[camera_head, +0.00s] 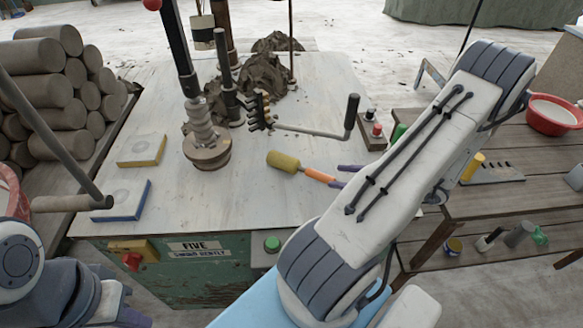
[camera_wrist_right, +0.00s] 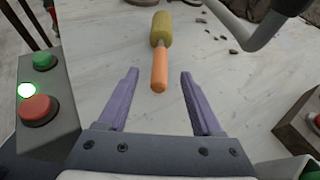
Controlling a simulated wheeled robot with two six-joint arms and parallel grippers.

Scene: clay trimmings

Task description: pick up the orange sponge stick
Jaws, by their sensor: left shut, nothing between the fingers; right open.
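The orange sponge stick (camera_head: 320,174) lies on the pale work table, with a yellow-green sponge head at its left end. In the right wrist view its orange handle (camera_wrist_right: 159,70) points toward me. My right gripper (camera_head: 340,176) is open, with its purple fingers at the handle end. In the right wrist view the handle end appears between the fingertips of that gripper (camera_wrist_right: 159,76), with a gap on both sides. I cannot tell how high the fingers are above it. My left gripper (camera_head: 135,317) is shut and empty at the bottom left, mostly cut off.
A crank handle (camera_head: 315,131) sticks out just behind the stick. A spindle (camera_head: 206,150), yellow block (camera_head: 142,150) and blue-edged block (camera_head: 121,200) stand left. A button box (camera_wrist_right: 40,100) is left of the right gripper in the wrist view. Clay logs (camera_head: 50,90) are stacked far left.

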